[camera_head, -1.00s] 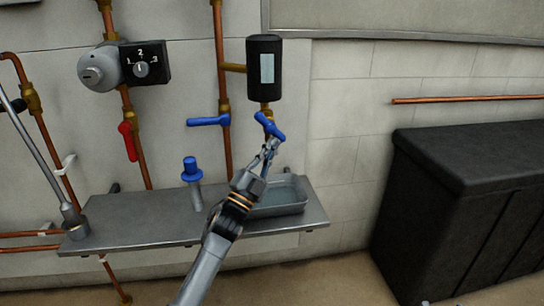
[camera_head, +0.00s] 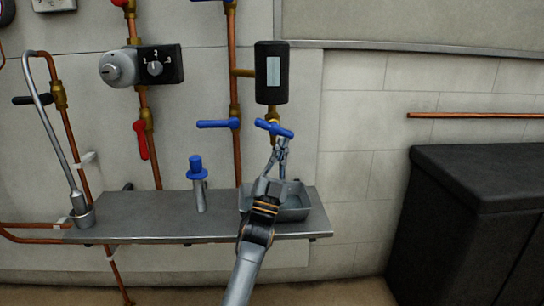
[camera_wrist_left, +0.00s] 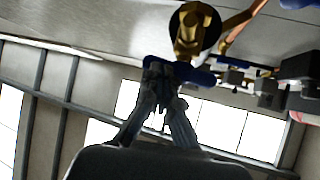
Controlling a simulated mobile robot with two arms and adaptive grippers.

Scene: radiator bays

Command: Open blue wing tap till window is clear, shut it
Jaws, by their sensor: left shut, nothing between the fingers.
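The blue wing tap (camera_head: 274,128) sits on brass under a black cylinder (camera_head: 272,95) on the wall. Its handle slants slightly down to the right. The cylinder's window (camera_head: 273,71) looks pale blue-grey; I cannot tell whether it is clear. My left gripper (camera_head: 282,145) is shut and empty, its fingertips just below the right part of the handle. In the left wrist view, the tips (camera_wrist_left: 165,72) are close against the blue handle (camera_wrist_left: 198,76); I cannot tell if they touch. My right gripper is out of view.
A grey metal tray (camera_head: 296,211) stands on the steel shelf (camera_head: 150,227) below the tap. A blue-topped metal piece (camera_head: 198,185) stands left of it. Another blue lever (camera_head: 218,124) and a red lever (camera_head: 142,140) are on pipes to the left. A black cabinet (camera_head: 470,180) is at right.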

